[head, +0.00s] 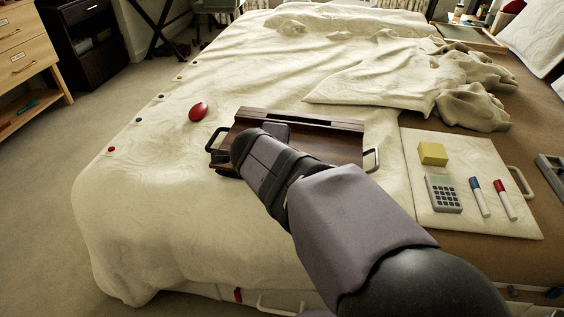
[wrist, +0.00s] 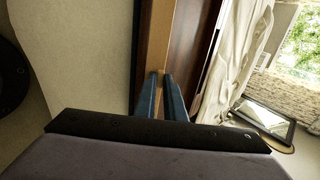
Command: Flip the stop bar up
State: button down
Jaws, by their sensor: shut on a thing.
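A dark wooden board (head: 335,147) with metal handles at its sides lies on the bed cover, and it also shows in the wrist view (wrist: 198,40). A narrow lighter wooden strip (wrist: 157,35), which looks like the stop bar, runs along the board's edge in the wrist view. My gripper (wrist: 162,76) is shut on this strip, one blue finger on each side. In the head view my arm hides the fingertips and the middle of the board's near edge. I cannot tell how far the bar is raised.
A red disc (head: 198,112) lies left of the board. To the right, a pale panel (head: 415,205) carries a yellow block (head: 432,153), a calculator (head: 443,194) and two markers. A crumpled blanket (head: 400,85) lies behind. The cover at front left is clear.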

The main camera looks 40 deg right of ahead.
jog(key=c, duration=1.8)
grip_release()
jog(key=shift+c, duration=0.2)
jog(key=shift+r, duration=0.1)
notch_tip(320, 180, up, 10)
jog(key=p, duration=1)
